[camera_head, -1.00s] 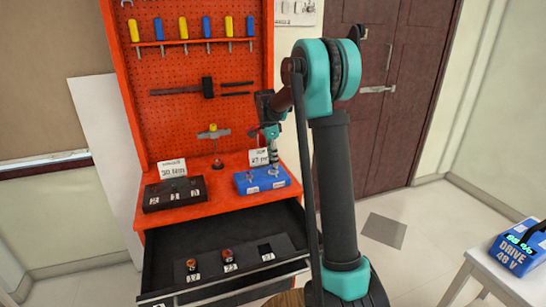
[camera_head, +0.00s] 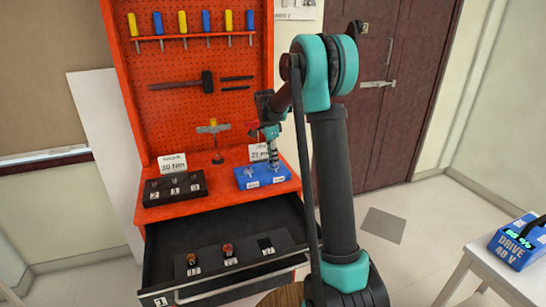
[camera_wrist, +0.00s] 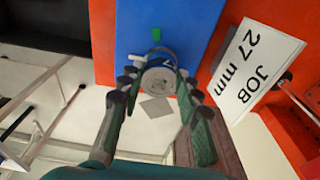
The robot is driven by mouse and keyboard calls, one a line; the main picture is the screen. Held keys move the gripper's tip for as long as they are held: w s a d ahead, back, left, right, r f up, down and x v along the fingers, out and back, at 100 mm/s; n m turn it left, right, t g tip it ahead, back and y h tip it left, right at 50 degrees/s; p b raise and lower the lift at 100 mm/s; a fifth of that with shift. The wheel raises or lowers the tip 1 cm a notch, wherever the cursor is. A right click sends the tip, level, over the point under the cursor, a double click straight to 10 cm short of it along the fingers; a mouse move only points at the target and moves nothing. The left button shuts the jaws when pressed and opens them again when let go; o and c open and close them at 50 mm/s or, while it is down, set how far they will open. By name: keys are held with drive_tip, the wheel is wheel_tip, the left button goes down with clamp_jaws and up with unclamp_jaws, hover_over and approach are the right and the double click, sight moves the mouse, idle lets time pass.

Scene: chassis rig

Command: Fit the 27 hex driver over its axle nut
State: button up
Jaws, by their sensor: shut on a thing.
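My gripper (camera_head: 271,131) is shut on the 27 hex driver (camera_head: 273,152), a grey, roughly upright socket. The driver stands above the right part of a blue block (camera_head: 262,181) on the red bench. The driver's lower end overlaps the nut area, so I cannot tell whether it touches or sits around the axle nut. In the wrist view, my gripper (camera_wrist: 160,100) has a finger on either side of the round driver end (camera_wrist: 160,76), with the blue block (camera_wrist: 135,30) behind. A small green mark (camera_wrist: 155,33) shows beyond it.
A "JOB 27 mm" card (camera_wrist: 255,68) stands close beside the driver. A black holder (camera_head: 174,190) with a 30 Nm card is at left. The open drawer (camera_head: 175,235) below holds two sockets and an empty dark slot. A pegboard with tools rises behind.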

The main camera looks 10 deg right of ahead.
drive_tip(key=o, duration=1.3)
drive_tip(key=shift+r, duration=0.15)
wheel_tip(320, 180, up, 11)
drive_tip(key=a, duration=0.1)
drive_tip(key=s+d+f+n+t, duration=0.1)
drive_tip(key=s+f+n, duration=0.4)
drive_tip(key=s, duration=0.7)
drive_tip(key=s+d+f+n+t+y, duration=0.1)
drive_tip(key=s+f+n, duration=0.4)
drive_tip(key=s, duration=0.7)
drive_tip(key=s+d+f+n+t, duration=0.2)
drive_tip(key=s+f+n, duration=0.3)
drive_tip(key=s, duration=0.8)
drive_tip(key=shift+d+f+n, duration=0.2)
drive_tip(key=shift+d+f, duration=0.15)
drive_tip(key=shift+f, duration=0.4)
drive_tip(key=shift+d+f+n, duration=0.2)
drive_tip(key=shift+d+f, duration=0.1)
drive_tip(key=shift+f, duration=0.4)
